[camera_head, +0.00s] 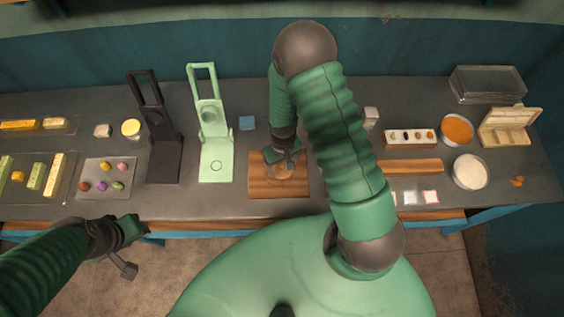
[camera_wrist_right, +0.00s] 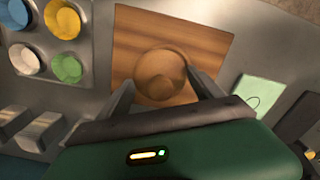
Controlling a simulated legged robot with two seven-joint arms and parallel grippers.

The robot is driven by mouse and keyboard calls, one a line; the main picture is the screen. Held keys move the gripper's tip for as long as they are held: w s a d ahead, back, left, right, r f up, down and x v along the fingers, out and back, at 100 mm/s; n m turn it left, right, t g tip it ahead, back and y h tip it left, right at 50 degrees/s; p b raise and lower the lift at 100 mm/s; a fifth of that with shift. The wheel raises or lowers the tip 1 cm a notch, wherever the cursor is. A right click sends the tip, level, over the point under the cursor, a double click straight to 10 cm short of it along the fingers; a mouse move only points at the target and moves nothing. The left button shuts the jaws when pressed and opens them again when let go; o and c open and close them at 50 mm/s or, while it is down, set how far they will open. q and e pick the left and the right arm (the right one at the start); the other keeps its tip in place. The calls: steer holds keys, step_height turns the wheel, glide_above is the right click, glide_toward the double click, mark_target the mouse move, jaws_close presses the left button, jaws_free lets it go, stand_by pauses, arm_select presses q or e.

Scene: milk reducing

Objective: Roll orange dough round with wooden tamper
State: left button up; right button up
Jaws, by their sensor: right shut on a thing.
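The round wooden tamper (camera_head: 279,173) is on a wooden board (camera_head: 262,189) at the middle of the table. My right gripper (camera_head: 286,160) points down over the board and is shut on the tamper. In the right wrist view the tamper (camera_wrist_right: 162,72) sits between the two fingers (camera_wrist_right: 163,90), over the board (camera_wrist_right: 128,45). No orange dough shows on the board; whatever is under the tamper is hidden. My left gripper (camera_head: 130,228) hangs off the table's front edge at the left, away from everything; its jaws are not clear.
A light green press (camera_head: 214,150) and a black press (camera_head: 165,155) stand left of the board. A tray (camera_head: 110,165) of small coloured balls is further left. Bowls of orange (camera_head: 457,129) and white stuff (camera_head: 469,171) and an open box (camera_head: 510,126) are at the right.

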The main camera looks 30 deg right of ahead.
steer(key=shift+f, duration=0.4)
stand_by(0.4)
steer(key=shift+s, duration=0.3)
steer(key=shift+s, duration=0.1)
steer(key=shift+s+d+r, duration=0.1)
steer(key=shift+s+d, duration=0.05)
steer(key=shift+d, duration=0.25)
steer(key=shift+w+d, duration=0.3)
steer(key=shift+w, duration=0.1)
steer(key=shift+w+a, duration=0.1)
